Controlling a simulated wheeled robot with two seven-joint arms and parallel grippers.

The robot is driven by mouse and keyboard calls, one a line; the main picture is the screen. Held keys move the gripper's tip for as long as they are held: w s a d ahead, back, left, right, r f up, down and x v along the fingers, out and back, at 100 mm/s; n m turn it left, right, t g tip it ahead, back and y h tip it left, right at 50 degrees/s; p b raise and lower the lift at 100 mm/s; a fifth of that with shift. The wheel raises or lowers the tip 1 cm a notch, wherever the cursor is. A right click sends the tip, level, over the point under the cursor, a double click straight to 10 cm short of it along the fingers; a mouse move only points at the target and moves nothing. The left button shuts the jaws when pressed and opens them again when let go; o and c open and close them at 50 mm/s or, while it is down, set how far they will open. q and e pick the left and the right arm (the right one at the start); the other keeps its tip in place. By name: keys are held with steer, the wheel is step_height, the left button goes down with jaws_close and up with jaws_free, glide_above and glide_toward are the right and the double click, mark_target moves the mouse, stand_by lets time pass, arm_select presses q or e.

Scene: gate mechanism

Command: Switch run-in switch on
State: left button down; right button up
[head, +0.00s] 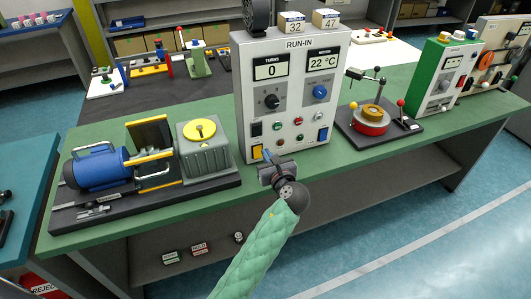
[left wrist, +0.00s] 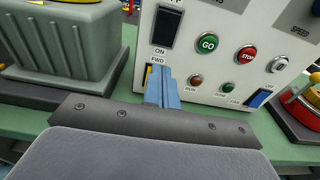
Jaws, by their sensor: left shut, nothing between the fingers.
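The grey run-in panel (head: 291,90) stands upright on the green bench. Its black rocker switch (head: 256,129) is low on the left; the left wrist view shows this rocker (left wrist: 167,27) with "ON" printed under it. Below is a yellow switch (head: 257,152) marked "FWD", mostly hidden by my fingers in the wrist view. A blue switch (head: 322,135) is at the lower right. No label I can read names the run-in switch. My left gripper (head: 268,156) is shut and empty, its blue fingertips (left wrist: 158,72) just in front of the yellow switch; contact cannot be told.
A blue motor (head: 97,170) and grey gearbox (head: 208,150) stand left of the panel. A red and brass turntable (head: 370,121) is at its right. GO (left wrist: 207,43) and STOP (left wrist: 246,55) buttons lie right of the black rocker. Room in front of the bench is free.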

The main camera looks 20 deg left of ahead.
arm_select(q)
steer(key=b+v, duration=0.2)
steer(key=v, duration=0.5)
steer(key=shift+s+f, duration=0.2)
steer(key=shift+f, duration=0.5)
arm_select(e)
step_height(320, 180, up, 6)
steer(key=a, duration=0.1)
steer(key=shift+w+a+g, duration=0.2)
steer(key=shift+a+g, duration=0.1)
steer(key=shift+a, duration=0.05)
arm_select(q)
steer(key=shift+d, duration=0.1)
arm_select(e)
steer(key=shift+r, duration=0.1)
